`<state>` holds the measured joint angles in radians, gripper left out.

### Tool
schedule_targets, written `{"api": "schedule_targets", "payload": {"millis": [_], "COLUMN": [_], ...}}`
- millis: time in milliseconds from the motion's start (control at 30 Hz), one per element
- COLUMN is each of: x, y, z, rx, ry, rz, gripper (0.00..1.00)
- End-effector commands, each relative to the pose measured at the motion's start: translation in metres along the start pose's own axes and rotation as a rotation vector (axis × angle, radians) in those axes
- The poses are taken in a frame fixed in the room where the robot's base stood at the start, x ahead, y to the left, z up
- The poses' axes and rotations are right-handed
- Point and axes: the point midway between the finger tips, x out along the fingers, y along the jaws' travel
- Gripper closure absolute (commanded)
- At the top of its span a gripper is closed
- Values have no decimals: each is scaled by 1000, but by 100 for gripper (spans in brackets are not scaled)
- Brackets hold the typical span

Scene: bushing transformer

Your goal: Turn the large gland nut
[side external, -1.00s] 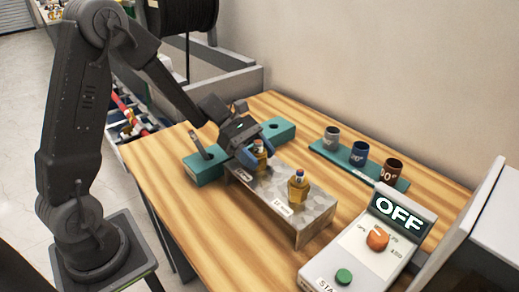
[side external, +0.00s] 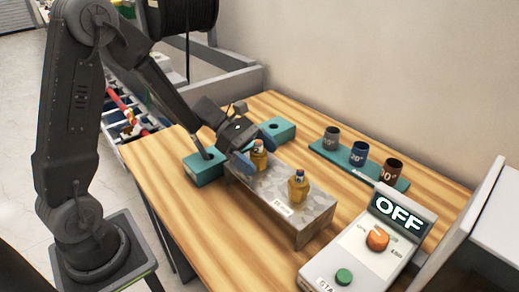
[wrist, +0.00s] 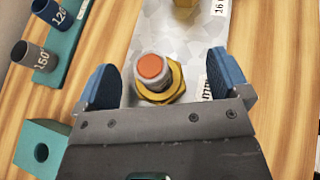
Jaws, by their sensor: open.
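Two brass glands stand upright on a metal box (side external: 265,201). The nearer gland's hex nut (wrist: 176,88), which looks like the larger one, sits around a grey sleeve with an orange end in the wrist view. It also shows in the side external view (side external: 259,160). The farther gland (side external: 298,187) stands nearer the box's right end; only its edge shows at the top of the wrist view. My gripper (wrist: 165,84) is open, its blue-padded fingers on either side of the nearer gland, with gaps on both sides. Finger height relative to the nut is hard to tell.
Teal blocks (side external: 278,130) stand behind and left of the box. A teal rack (side external: 345,168) holds three cups at the back. A control unit reading OFF (side external: 376,238), with orange knob and green button, stands at right. Bare wood (side external: 170,165) lies at the left.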

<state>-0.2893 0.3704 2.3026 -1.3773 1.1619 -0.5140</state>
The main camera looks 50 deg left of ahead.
Motion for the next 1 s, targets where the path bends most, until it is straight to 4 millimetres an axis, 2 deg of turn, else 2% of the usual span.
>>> {"api": "schedule_targets", "payload": {"millis": [333, 800, 1000], "x": [-4, -48, -60], "y": [0, 1, 0], "z": [0, 0, 0], "rx": [1, 1, 0], "ry": [0, -1, 0], "rz": [1, 3, 0], "gripper": [0, 0, 0]}}
